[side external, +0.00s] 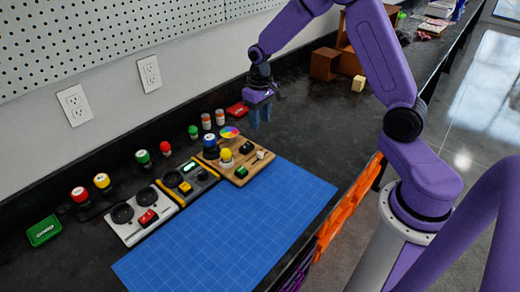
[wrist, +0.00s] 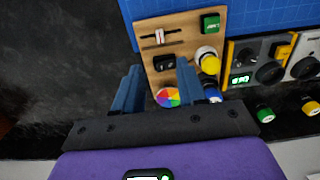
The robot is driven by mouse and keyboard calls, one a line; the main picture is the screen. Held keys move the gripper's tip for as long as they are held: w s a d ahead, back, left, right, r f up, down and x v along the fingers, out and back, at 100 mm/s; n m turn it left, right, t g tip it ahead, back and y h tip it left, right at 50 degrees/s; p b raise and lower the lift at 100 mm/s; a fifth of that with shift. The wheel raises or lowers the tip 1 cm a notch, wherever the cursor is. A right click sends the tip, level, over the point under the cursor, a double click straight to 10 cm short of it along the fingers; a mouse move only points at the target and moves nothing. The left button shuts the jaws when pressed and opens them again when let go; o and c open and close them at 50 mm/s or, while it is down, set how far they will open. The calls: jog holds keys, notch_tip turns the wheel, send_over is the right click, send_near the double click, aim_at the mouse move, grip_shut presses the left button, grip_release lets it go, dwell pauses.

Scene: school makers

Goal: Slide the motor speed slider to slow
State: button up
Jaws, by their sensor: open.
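The wooden control board (side external: 233,172) lies at the back edge of the blue mat in the side view, and it also shows in the wrist view (wrist: 181,22). The likely motor speed slider (wrist: 160,37) is a pale handle with a red mark on a dark slot, near the board's upper left in the wrist view. It sits around the middle of its slot; its labels are too small to read. My gripper (side external: 261,115) is open and empty, above the bench beyond the board. Its two blue fingers show in the wrist view (wrist: 158,68), apart from the slider.
The board also carries a green block (wrist: 210,23), a black switch (wrist: 164,62), a yellow knob (wrist: 208,59) and a colour wheel (wrist: 167,97). A yellow-grey panel (side external: 187,183) and a white panel (side external: 140,215) stand alongside. The blue mat (side external: 235,220) is clear.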

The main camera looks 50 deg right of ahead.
aim_at(260, 153)
notch_tip(260, 153, down, 12)
jog(key=shift+f, duration=0.2)
jog(key=shift+c, duration=0.3)
